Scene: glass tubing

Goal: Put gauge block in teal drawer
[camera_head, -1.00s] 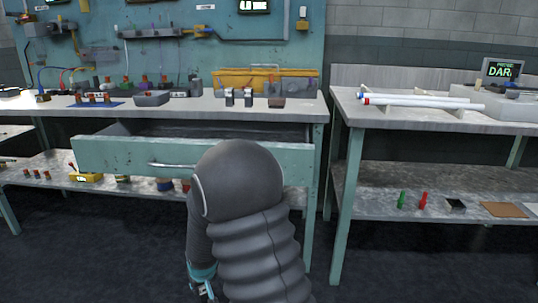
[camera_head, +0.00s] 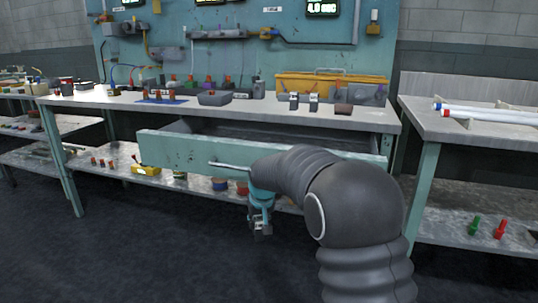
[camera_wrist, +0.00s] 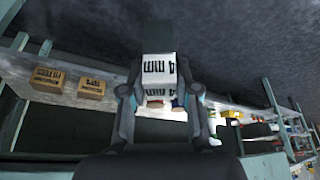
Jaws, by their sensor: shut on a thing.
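The teal drawer (camera_head: 185,152) is pulled out under the workbench, its inside partly visible behind the front panel. My gripper (camera_head: 261,222) hangs low in front of the drawer, below its handle and outside it. In the wrist view my gripper (camera_wrist: 160,100) is shut on the gauge block (camera_wrist: 158,70), a dark block with white faces marked in black print. The block sits between the two fingers and is clear of any surface. In the head view it is too small to make out well. My arm hides the right part of the drawer front.
The bench top (camera_head: 110,100) above the drawer carries several small devices and a yellow toolbox (camera_head: 330,83). A lower shelf (camera_head: 120,165) holds spools and small parts. A second bench (camera_head: 440,125) stands at the right with white tubes. The floor in front is clear.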

